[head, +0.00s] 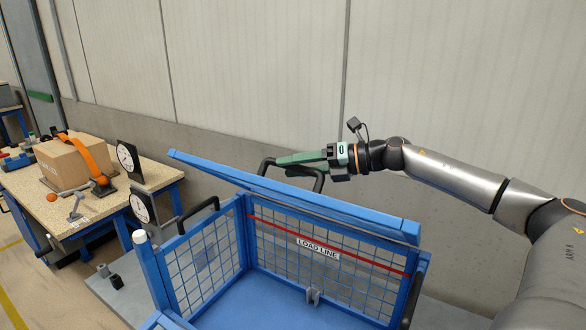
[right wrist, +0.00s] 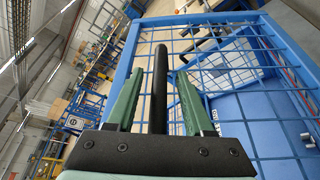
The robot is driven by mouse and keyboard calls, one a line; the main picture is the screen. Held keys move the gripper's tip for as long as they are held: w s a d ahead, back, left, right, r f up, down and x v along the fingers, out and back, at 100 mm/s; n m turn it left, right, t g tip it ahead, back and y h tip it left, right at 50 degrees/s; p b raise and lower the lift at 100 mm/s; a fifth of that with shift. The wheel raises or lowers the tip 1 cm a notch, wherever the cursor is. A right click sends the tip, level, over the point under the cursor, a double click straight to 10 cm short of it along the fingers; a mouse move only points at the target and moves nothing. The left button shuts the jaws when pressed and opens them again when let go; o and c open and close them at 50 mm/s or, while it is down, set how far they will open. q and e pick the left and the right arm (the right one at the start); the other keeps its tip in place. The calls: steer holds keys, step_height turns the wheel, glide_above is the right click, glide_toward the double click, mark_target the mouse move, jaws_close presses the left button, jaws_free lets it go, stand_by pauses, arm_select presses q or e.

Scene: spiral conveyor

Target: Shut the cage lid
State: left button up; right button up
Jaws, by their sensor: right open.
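The blue cage (head: 160,272) stands in the lower middle of the head view. Its lid (head: 215,169) is raised and tilted, its free left side well above the cage. A black arched handle (head: 321,182) stands on the lid. My right gripper (head: 288,163) is at this handle with its green fingers pointing left. In the right wrist view, the black handle bar (right wrist: 159,90) runs between the two open fingers (right wrist: 160,75), with gaps beside it. The lid's blue mesh (right wrist: 225,75) lies beyond the fingers. My left gripper is not in view.
A wooden-topped workbench (head: 95,205) with a cardboard box (head: 68,163) and an orange arm-like device (head: 93,155) stands at the left. A grey wall (head: 255,70) rises close behind the cage.

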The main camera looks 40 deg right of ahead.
steer(key=shift+w+a, duration=0.1)
jaws_close()
stand_by(0.4)
stand_by(1.1)
